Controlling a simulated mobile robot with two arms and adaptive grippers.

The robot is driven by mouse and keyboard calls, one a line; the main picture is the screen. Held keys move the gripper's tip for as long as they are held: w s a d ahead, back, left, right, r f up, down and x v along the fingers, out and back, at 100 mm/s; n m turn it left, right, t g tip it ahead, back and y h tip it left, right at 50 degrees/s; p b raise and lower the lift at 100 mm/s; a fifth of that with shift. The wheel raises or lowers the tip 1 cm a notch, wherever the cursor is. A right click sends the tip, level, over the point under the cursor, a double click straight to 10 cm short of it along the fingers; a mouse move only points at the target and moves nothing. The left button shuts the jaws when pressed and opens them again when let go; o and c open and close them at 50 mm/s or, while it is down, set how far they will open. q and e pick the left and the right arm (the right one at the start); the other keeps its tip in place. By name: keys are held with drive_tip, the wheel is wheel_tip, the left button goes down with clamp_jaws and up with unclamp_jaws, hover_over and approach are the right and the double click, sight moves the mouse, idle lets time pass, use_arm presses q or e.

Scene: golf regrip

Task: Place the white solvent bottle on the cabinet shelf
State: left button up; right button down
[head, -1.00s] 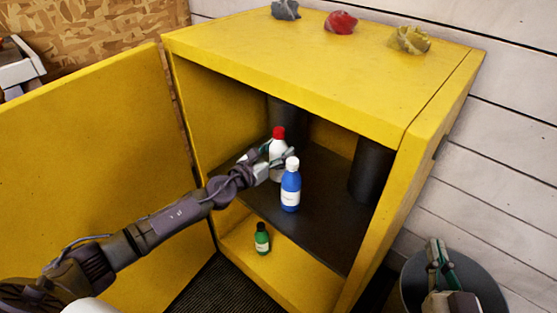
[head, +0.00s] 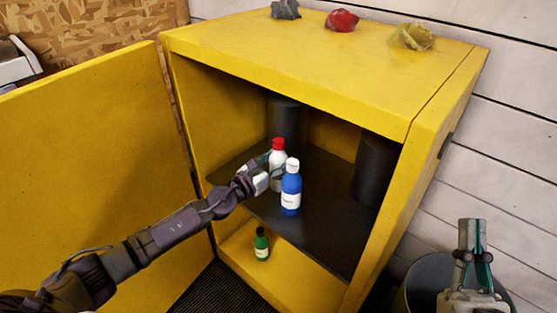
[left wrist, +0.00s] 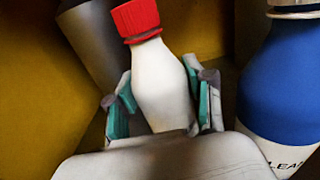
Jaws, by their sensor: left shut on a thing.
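The white solvent bottle (head: 278,158) with a red cap is upright inside the yellow cabinet (head: 320,75), over the dark cabinet shelf (head: 330,230). My left gripper (head: 270,172) is shut on it; in the left wrist view the teal finger pads (left wrist: 163,105) lie on both sides of the white bottle (left wrist: 160,80). Its base is hidden, so I cannot tell whether it touches the shelf. My right gripper (head: 473,240) is at the lower right, outside the cabinet and away from the bottle; its fingers look close together.
A blue bottle (head: 291,188) with a white cap stands on the shelf just right of the white one. A green bottle (head: 262,245) stands on the lower level. Dark cylinders (head: 375,170) stand at the back. The cabinet door (head: 90,160) is open at left. The shelf's right front is clear.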

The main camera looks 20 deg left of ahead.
use_arm(q)
drive_tip(key=o, duration=0.9)
